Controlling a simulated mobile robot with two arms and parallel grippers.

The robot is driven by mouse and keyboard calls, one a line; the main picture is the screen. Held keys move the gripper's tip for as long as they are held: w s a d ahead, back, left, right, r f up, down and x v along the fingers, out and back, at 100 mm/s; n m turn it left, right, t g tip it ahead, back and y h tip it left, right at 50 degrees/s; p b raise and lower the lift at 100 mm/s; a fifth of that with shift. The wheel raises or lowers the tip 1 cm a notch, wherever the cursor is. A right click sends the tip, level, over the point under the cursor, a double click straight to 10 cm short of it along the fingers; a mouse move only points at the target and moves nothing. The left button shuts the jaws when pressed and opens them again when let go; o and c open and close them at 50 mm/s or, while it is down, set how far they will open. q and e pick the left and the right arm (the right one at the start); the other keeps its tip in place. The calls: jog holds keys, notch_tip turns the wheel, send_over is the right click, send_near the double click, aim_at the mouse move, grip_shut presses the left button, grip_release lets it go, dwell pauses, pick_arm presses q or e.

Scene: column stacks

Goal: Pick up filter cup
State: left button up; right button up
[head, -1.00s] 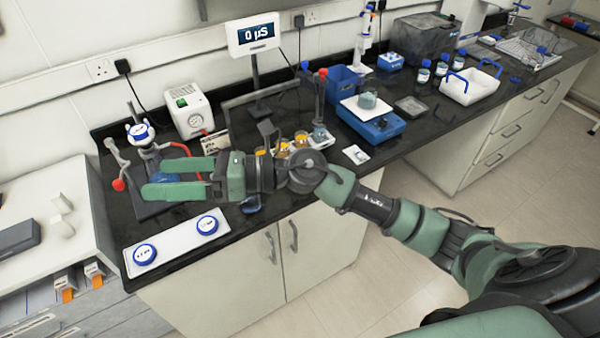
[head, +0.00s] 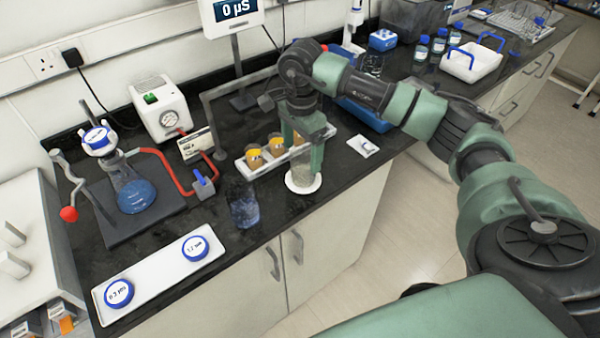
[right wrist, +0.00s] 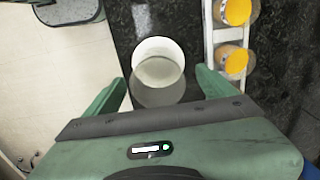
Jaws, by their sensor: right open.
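A clear, pale cup stands on a white round pad near the front edge of the black bench; I take this to be the filter cup (head: 301,176). It also shows in the right wrist view (right wrist: 158,92), between the fingertips. My right gripper (head: 304,152) points down at the cup, jaws open, one finger on each side. In the right wrist view the gripper (right wrist: 160,82) shows gaps between both fingers and the cup. The fingers hide part of the cup in the head view. My left gripper is not in view.
A white rack (head: 262,167) with amber-topped jars stands close behind the cup. A blue-tinted beaker (head: 243,208) stands to its left. Further left are a white tray (head: 150,277) with two blue-rimmed discs and a flask (head: 134,190) on a dark base.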

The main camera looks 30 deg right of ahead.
aim_at(303, 160)
jog(key=f+p, duration=0.2)
jog(key=f, duration=0.1)
jog(key=shift+s+d, duration=0.15)
jog(key=shift+s, duration=0.05)
notch_tip(303, 160, down, 3)
jog(key=shift+d+f+p, duration=0.1)
jog(key=shift+f+p, duration=0.1)
jog(key=shift+p, duration=0.35)
jog(key=shift+f, duration=0.2)
jog(key=c, duration=1.5)
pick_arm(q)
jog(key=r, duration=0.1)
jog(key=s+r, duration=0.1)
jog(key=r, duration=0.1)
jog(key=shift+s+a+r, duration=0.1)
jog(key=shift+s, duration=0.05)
